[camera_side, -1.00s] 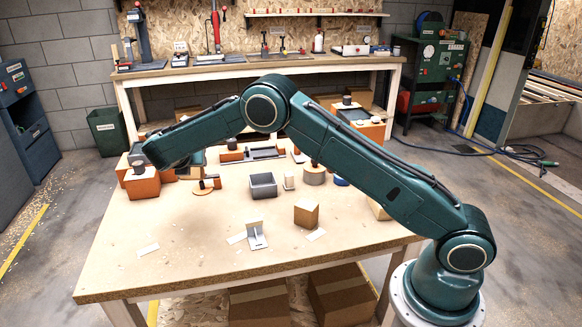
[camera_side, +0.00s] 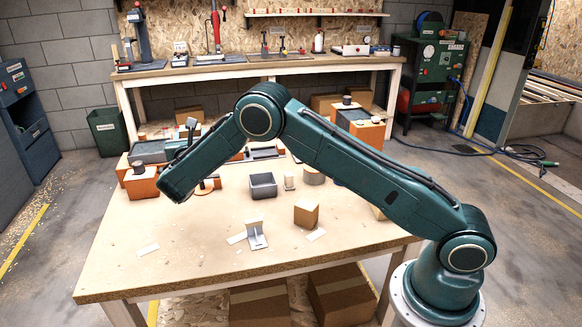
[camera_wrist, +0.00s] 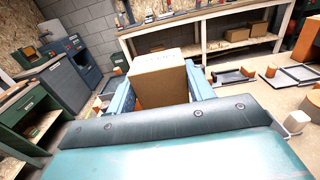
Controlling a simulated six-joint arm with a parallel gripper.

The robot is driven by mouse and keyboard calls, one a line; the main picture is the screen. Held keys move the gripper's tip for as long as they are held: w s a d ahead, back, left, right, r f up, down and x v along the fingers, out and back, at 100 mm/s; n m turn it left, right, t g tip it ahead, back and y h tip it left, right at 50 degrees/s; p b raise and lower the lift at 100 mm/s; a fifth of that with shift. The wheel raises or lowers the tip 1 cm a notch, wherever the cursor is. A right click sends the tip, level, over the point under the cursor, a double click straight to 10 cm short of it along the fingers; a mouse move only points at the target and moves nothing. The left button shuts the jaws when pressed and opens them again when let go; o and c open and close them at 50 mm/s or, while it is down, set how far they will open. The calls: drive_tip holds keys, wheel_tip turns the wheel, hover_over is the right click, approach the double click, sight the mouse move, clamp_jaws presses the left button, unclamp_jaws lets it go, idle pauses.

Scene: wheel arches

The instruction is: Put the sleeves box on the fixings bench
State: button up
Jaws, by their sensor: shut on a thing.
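In the wrist view my gripper (camera_wrist: 160,88) is shut on a brown cardboard box (camera_wrist: 160,76), held between its two light blue fingers. I cannot read a label on the box, so I cannot confirm that it is the sleeves box. In the side view the held box and most of my gripper are hidden behind my arm. A small cardboard box (camera_side: 306,213) stands on the front half of the wooden table (camera_side: 180,265). No readable label marks the fixings bench, and I cannot tell which bench it is.
Orange blocks with a grey top (camera_side: 150,152) are at left, another orange stand (camera_side: 362,122) at back right. The table's front left is mostly clear.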

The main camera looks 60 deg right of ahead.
wheel_tip(320, 180, down, 16)
drive_tip(key=shift+f, duration=0.1)
idle(0.7)
drive_tip(key=shift+f, duration=0.1)
drive_tip(key=shift+f, duration=1.8)
drive_tip(key=shift+f, duration=0.1)
drive_tip(key=o, duration=1.1)
drive_tip(key=shift+c, duration=0.2)
